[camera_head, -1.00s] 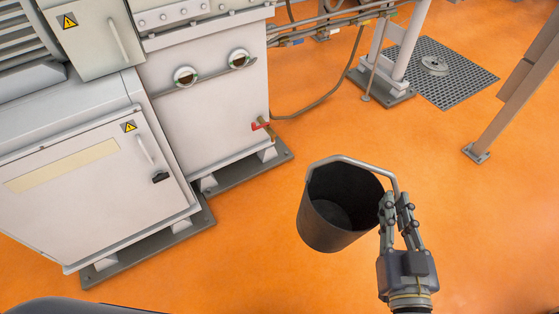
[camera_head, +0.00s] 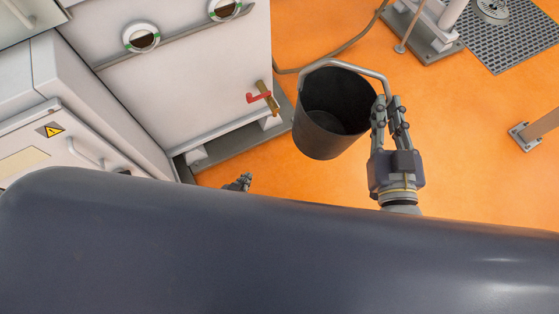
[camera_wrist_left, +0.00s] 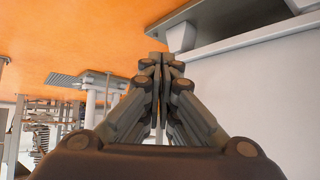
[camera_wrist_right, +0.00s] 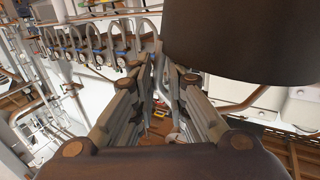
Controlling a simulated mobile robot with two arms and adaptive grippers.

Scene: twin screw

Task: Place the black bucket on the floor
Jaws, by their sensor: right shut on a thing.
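The black bucket (camera_head: 322,138) is right of center in the head view, its open top facing the camera and its grey handle (camera_head: 340,63) arched over it. My right gripper (camera_head: 389,101) is shut on the right end of this handle. The bucket's dark wall also fills the upper right of the right wrist view (camera_wrist_right: 240,40). I cannot tell how far its base is from the floor. My left gripper (camera_head: 243,180) shows only as a small tip above my dark body. In the left wrist view its fingers (camera_wrist_left: 166,60) are together and empty.
A white machine cabinet (camera_head: 190,80) with a red-handled valve (camera_head: 262,97) stands left of the bucket. The orange floor (camera_head: 460,140) is open to the right. A floor grate (camera_head: 505,35) and a metal post (camera_head: 540,128) are farther right.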

